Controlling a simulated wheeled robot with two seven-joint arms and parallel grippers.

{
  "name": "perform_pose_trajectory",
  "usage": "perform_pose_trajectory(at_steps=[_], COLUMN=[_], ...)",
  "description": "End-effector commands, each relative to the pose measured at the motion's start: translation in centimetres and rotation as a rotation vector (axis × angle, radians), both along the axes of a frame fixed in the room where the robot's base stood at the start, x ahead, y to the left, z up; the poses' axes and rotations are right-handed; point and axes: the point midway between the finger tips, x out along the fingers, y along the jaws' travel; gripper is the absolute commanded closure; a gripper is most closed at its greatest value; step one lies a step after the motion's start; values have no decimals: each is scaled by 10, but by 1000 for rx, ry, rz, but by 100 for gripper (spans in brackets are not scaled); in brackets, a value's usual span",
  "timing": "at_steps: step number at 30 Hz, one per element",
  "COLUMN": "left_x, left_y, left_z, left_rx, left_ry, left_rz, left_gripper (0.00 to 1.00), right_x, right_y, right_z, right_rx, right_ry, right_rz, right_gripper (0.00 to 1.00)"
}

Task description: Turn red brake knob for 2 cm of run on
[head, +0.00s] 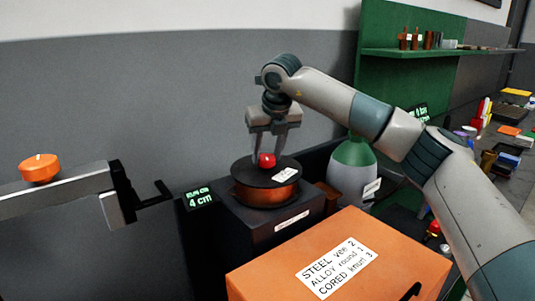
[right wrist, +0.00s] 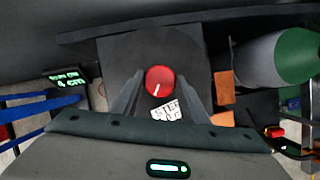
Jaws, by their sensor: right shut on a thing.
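The red brake knob (head: 267,160) sits on top of a dark, round spool with a copper-coloured band (head: 264,191). In the right wrist view, the knob (right wrist: 160,80) is a red disc with a short white mark pointing down and slightly left. My right gripper (head: 268,152) comes down from above, shut on the knob with a finger on either side. A small green-lit display (head: 200,196) left of the spool reads 4 cm; its upper line is too small to read surely.
An orange box (head: 340,262) with a white label (steel, alloy, cored) stands in front. A grey and green gas bottle (head: 352,170) stands behind right. A cluttered bench (head: 515,150) lies far right.

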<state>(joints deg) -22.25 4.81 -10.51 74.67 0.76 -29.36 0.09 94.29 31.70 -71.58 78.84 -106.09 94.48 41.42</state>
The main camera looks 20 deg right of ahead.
Motion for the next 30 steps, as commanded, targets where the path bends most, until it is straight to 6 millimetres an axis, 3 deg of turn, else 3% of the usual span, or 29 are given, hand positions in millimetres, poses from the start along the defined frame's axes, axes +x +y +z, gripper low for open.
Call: perform_pose_trajectory(at_steps=[3, 4, 6, 20, 30], left_x=[0, 0, 0, -1, -6], left_y=[0, 0, 0, 0, 4], left_z=[0, 0, 0, -2, -6], left_rx=[0, 0, 0, 1, 9], left_ry=[0, 0, 0, 4, 48], left_rz=[0, 0, 0, 0, 5], left_gripper=[100, 100, 100, 100, 100], right_x=[0, 0, 0, -2, -18], right_y=[0, 0, 0, 0, -1], right_z=[2, 2, 1, 5, 46], right_rx=[0, 0, 0, 1, 2], right_ry=[-3, -3, -2, -2, -4], right_rz=[0, 0, 0, 1, 2], right_gripper=[83, 56, 42, 42, 42])
